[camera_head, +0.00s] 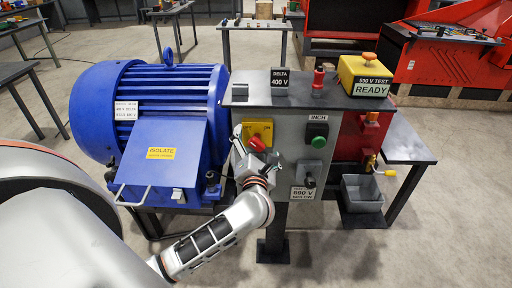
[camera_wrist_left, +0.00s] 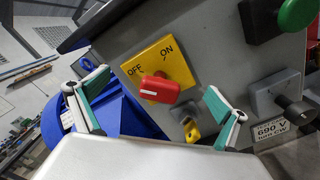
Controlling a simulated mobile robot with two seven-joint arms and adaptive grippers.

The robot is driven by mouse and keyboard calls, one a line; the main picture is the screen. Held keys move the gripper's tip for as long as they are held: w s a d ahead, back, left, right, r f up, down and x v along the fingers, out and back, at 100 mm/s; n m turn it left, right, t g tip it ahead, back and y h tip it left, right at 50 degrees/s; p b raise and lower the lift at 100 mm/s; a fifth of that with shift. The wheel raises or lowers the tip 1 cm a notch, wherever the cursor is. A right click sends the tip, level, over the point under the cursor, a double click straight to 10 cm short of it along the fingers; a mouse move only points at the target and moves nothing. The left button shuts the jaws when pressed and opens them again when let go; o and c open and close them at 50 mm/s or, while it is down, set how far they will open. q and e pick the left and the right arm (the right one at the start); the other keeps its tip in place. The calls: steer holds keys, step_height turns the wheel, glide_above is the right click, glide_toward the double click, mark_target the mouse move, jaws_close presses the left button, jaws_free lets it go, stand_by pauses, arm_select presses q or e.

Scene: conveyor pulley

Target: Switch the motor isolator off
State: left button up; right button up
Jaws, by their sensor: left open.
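The motor isolator is a yellow plate (camera_head: 262,127) with a red rotary handle (camera_head: 257,143) on the grey panel's front. In the left wrist view the plate (camera_wrist_left: 178,62) reads OFF and ON, and the red handle (camera_wrist_left: 160,88) lies nearly level. Its white mark is at the left end, below the word OFF. My left gripper (camera_head: 252,155) is in front of the isolator. Its green-padded fingers (camera_wrist_left: 156,86) are open, one each side of the handle in the picture, with nothing held. I cannot tell how far they are from the plate. My right gripper is not in view.
A blue motor (camera_head: 150,95) stands left of the panel. A green INCH button (camera_head: 318,130) and a black switch (camera_head: 308,180) are to the right. A yellow key-like part (camera_wrist_left: 192,132) is below the handle. A grey bin (camera_head: 362,193) sits further right.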

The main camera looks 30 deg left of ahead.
mark_target(257, 146)
arm_select(q)
steer(key=shift+p+v, duration=0.35)
steer(key=shift+v, duration=0.7)
steer(key=shift+p+v, duration=0.55)
steer(key=shift+v, duration=1.9)
